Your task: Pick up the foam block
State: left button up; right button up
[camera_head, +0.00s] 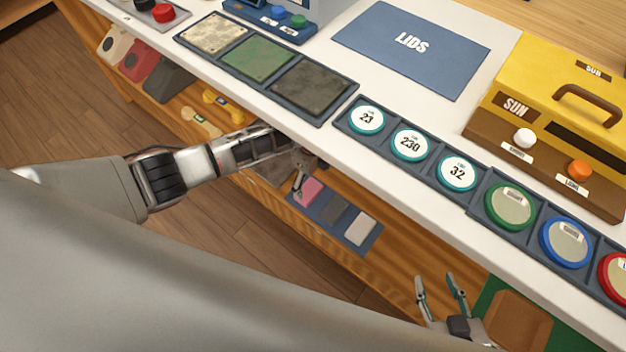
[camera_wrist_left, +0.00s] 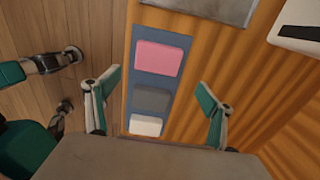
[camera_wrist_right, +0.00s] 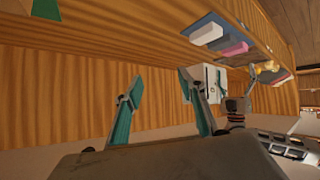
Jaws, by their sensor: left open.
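A pink block (camera_head: 309,191), a dark grey block (camera_head: 335,208) and a pale block (camera_head: 360,229) lie in a row on a blue strip mat on the lower wooden shelf. Which is foam is not labelled; the pink block (camera_wrist_left: 159,58) looks soft. My left gripper (camera_head: 298,186) is at the pink end of the row, partly hidden by its own arm. In the left wrist view it is open and empty, its fingers (camera_wrist_left: 158,84) apart on either side of the mat's line. My right gripper (camera_head: 438,280) is open and empty, lower right of the row.
The white counter (camera_head: 372,85) overhangs the shelf, carrying a LIDS mat (camera_head: 430,65), round discs in trays and a yellow-brown SUN box (camera_head: 560,90). Yellow pieces (camera_head: 222,103) lie on the shelf farther left. A green mat (camera_head: 490,300) with a brown piece is near my right gripper.

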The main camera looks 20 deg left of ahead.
aim_at(313, 193)
pick_arm(q)
jog(key=f+b, duration=0.1)
jog(key=f, duration=0.1)
jog(key=s+f+b, duration=0.1)
jog(key=f, duration=0.2)
jog(key=f+b, duration=0.1)
jog(key=f, duration=0.1)
jog(key=shift+s+d+f+b, duration=0.1)
jog(key=shift+s+f+b, duration=0.1)
jog(key=shift+f+b, duration=0.15)
jog(key=shift+w+f, duration=0.1)
jog(key=shift+w, duration=0.05)
jog(key=shift+w+r, duration=0.2)
jog(key=shift+r, duration=0.1)
jog(key=c, duration=0.9)
